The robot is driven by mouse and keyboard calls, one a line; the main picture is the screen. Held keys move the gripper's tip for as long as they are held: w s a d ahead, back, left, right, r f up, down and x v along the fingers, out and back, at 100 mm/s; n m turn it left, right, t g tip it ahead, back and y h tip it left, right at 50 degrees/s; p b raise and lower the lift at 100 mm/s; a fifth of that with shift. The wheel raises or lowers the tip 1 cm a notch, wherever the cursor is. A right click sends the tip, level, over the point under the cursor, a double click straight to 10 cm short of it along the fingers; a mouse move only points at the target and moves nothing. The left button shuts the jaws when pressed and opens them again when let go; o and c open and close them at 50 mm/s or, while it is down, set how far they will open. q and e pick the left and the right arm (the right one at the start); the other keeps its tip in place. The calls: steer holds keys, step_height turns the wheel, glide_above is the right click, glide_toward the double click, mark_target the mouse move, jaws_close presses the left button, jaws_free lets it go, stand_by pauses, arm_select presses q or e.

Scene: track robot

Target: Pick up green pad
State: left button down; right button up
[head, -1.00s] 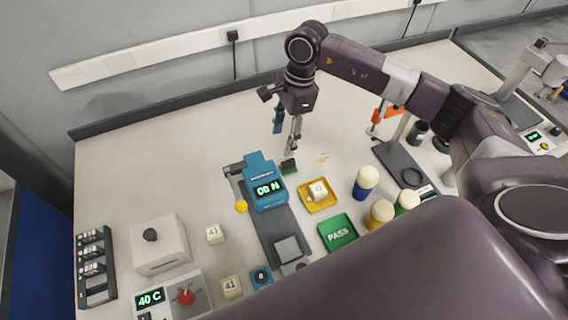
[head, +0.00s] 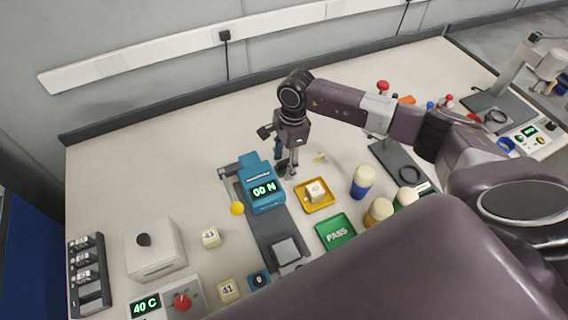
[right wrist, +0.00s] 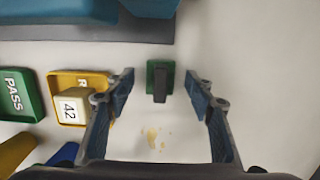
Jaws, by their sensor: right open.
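A small green pad (right wrist: 152,66) with a dark block or handle on top lies on the pale bench in the right wrist view. It sits ahead of and between the spread fingers of my right gripper (right wrist: 160,82), which is open and empty. I cannot tell the exact height of the fingertips above the bench. My left gripper is not in view.
A yellow tray (head: 327,204) holding a cube marked 42 (head: 315,190) and a green PASS tray (head: 348,238) stand nearby. A blue-and-cream bottle (head: 361,183) is to the right. Yellowish specks (right wrist: 152,138) mark the bench near the pad. The bench's back left is clear.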

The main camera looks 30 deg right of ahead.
mark_target(284, 161)
steer(key=c, duration=1.2)
steer(key=shift+r, duration=0.1)
steer(key=shift+r+b, duration=2.4)
steer(key=shift+r, duration=7.5)
